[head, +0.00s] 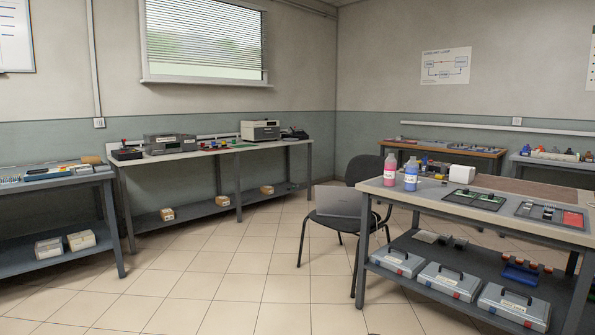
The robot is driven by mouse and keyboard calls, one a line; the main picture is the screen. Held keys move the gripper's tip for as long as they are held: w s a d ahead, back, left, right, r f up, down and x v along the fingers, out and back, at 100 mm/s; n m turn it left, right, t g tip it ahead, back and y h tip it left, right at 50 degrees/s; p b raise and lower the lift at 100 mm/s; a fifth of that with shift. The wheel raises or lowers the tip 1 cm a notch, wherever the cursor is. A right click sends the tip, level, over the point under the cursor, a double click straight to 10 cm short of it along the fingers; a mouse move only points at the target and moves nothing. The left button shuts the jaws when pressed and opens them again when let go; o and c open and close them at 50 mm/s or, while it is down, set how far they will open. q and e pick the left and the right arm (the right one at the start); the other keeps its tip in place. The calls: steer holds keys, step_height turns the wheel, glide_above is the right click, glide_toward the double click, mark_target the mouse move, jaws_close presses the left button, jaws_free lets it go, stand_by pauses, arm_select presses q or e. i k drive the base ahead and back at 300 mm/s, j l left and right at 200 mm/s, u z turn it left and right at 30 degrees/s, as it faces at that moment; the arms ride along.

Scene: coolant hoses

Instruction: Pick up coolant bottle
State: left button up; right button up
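Two small labelled bottles stand upright on the workbench (440,196) at the right. One bottle is pink-red (390,170) and stands on the left, near the bench's left end. The other bottle is blue (411,175) and stands just to its right. Both have pale caps. I cannot read their labels, so I cannot tell which one is the coolant bottle. Neither of my grippers is in view.
A black chair (365,172) with a grey laptop (340,203) on its seat stands left of the workbench. Toolboxes (450,281) sit on the bench's lower shelf. Another bench (215,151) lines the back wall. The tiled floor (220,270) in front is clear.

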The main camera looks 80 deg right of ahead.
mark_target(389, 177)
steer(key=z, duration=3.2)
